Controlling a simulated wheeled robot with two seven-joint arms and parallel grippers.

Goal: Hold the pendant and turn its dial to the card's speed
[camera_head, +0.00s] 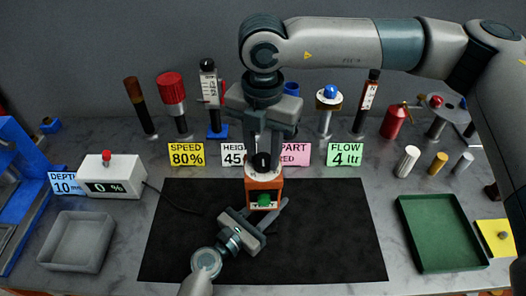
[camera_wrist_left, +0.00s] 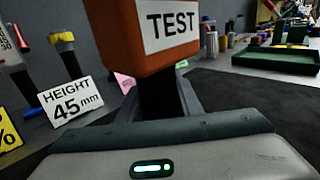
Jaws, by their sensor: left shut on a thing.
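The orange pendant (camera_head: 250,198) stands upright above the black mat, with a black dial knob (camera_head: 261,161) on its pale top and a green button on its front. My left gripper (camera_head: 264,211) comes from below and is shut on the pendant's lower part. In the left wrist view the pendant (camera_wrist_left: 115,40) carries a TEST label, and its lower end lies between my fingers. My right gripper (camera_head: 264,150) points down from above, its fingers apart on either side of the knob; contact cannot be told. The yellow speed card (camera_head: 187,154) reads 80%.
A white box (camera_head: 108,187) showing 0 % has a red knob and a cable. Other cards and tools line the back. A grey tray (camera_head: 58,262) is at left, a green tray (camera_head: 405,232) at right. The black mat (camera_head: 335,235) is otherwise clear.

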